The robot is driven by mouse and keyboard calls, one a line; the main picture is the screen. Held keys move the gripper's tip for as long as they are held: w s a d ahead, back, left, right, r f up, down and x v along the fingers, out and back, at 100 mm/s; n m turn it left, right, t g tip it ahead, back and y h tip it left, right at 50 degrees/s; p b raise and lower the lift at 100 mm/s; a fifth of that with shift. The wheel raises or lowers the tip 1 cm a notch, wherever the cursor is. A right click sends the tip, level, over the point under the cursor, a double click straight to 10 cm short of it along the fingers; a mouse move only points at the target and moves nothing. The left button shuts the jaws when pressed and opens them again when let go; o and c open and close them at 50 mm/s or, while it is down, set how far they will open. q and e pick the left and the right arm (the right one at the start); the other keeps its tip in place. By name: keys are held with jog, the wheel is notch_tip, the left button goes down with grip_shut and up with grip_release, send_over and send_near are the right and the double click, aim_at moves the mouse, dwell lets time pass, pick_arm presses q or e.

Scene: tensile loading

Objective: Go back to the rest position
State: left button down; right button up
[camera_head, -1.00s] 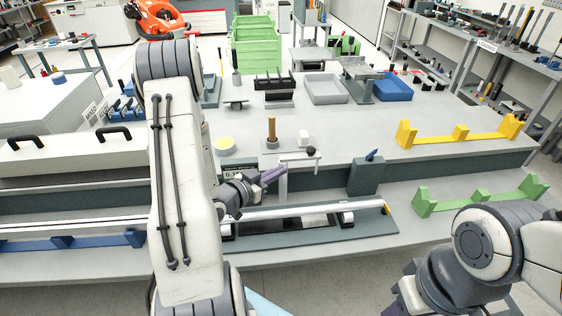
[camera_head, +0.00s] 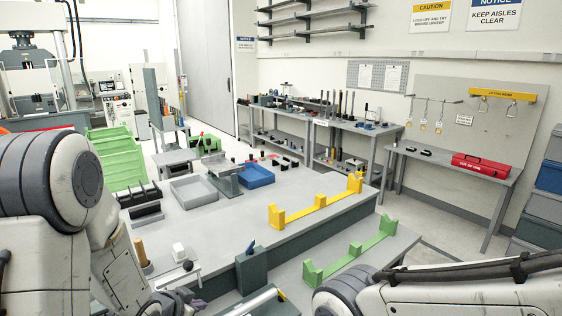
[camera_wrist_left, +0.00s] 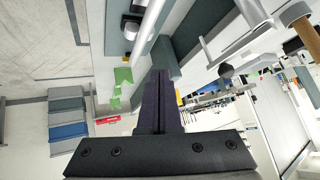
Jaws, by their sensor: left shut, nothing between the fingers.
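My left arm comes in from the left in the head view. Its left gripper (camera_head: 186,301) is low in the picture, partly cut off by the bottom edge, beside a metal bar (camera_head: 252,301) on the bench. In the left wrist view, the dark fingers of the left gripper (camera_wrist_left: 160,75) are together with nothing between them. The bar (camera_wrist_left: 151,28) passes beyond the fingertips there. My right arm crosses the lower right of the head view, but its gripper is out of frame.
A yellow rack (camera_head: 318,204) and a green rack (camera_head: 350,260) stand on the bench to the right. A blue bin (camera_head: 257,177), a grey tray (camera_head: 194,191) and a dark post (camera_head: 251,273) stand nearby. A red toolbox (camera_head: 480,165) sits on the side table.

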pick_arm(q)
jog(key=s+d+r+g+y, duration=0.1)
jog(key=s+d+r+g, duration=0.4)
jog(key=s+d, duration=0.6)
jog(key=s+d+r+g, duration=0.1)
jog(key=s+d+r, duration=0.1)
jog(key=s, duration=0.5)
jog(key=s+d+r+m+g+b, duration=0.1)
jog(key=s+d+g, duration=0.1)
jog(key=s, duration=0.6)
jog(key=shift+d+r+g, duration=0.3)
jog(key=shift+d+r, duration=0.05)
